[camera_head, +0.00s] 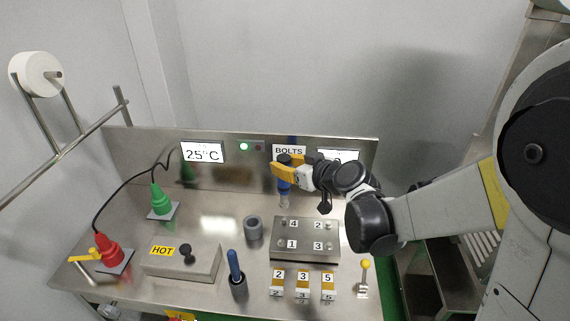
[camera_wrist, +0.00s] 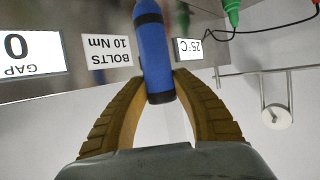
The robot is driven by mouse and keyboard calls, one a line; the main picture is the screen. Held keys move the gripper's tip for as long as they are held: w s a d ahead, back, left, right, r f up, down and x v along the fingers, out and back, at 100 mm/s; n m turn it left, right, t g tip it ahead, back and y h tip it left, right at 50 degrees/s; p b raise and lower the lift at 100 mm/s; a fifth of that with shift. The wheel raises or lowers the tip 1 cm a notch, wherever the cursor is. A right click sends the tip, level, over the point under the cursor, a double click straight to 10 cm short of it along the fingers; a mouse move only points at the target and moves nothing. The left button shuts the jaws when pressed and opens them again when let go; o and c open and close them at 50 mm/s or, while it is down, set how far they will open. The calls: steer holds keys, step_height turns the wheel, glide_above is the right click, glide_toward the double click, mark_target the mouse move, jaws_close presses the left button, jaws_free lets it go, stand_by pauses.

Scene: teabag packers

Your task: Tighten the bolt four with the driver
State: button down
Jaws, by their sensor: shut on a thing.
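My gripper (camera_head: 284,172) has yellow fingers shut on the blue driver (camera_head: 284,187), which hangs upright with its pale tip down. The driver also shows in the wrist view (camera_wrist: 155,50), between my gripper's fingers (camera_wrist: 160,88). The metal plate (camera_head: 305,257) lies on the bench with numbered bolts at its corners. Bolt four (camera_head: 283,223) is at its back left, next to the label 4. The driver's tip is just above or behind bolt four in the head view; I cannot tell if they touch.
A grey round holder (camera_head: 253,228) stands left of the plate. A blue-handled tool (camera_head: 234,266) stands in a dark holder. A box marked HOT (camera_head: 195,263) is at left. Numbered blocks (camera_head: 302,283) and a yellow-knobbed lever (camera_head: 364,275) are in front. The BOLTS display (camera_wrist: 108,52) reads 10 Nm.

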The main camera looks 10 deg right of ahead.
mark_target(288, 187)
steer(key=shift+w+f+b, duration=0.1)
steer(key=shift+f+b, duration=2.25)
steer(key=shift+f, duration=0.45)
steer(key=shift+f+b, duration=1.2)
steer(key=shift+b, duration=0.05)
stand_by(1.1)
steer(key=shift+r, duration=0.1)
steer(key=shift+r+p, duration=2.05)
steer(key=shift+r, duration=0.45)
